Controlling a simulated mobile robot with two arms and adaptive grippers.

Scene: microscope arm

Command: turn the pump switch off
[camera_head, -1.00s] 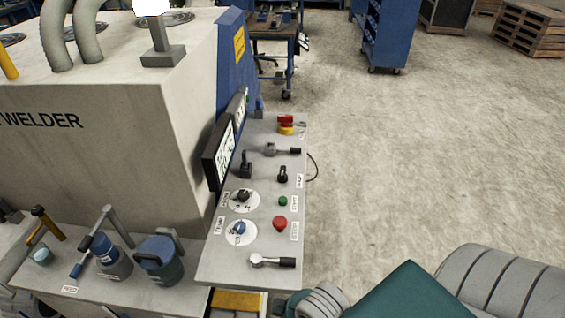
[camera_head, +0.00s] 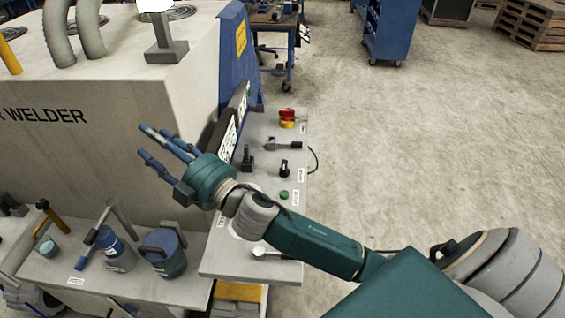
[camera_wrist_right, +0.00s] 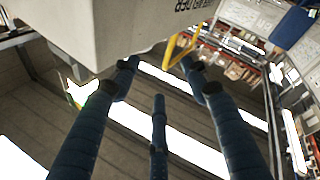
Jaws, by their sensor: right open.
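My forearm and hand hide part of the lower panel. My left gripper is not in view.
The panel also carries a red and yellow knob (camera_head: 287,118), levers, a green button (camera_head: 284,194) and a display (camera_head: 227,140). Blue canisters (camera_head: 115,248) stand on the lower ledge. The floor (camera_head: 420,150) to the right is clear.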

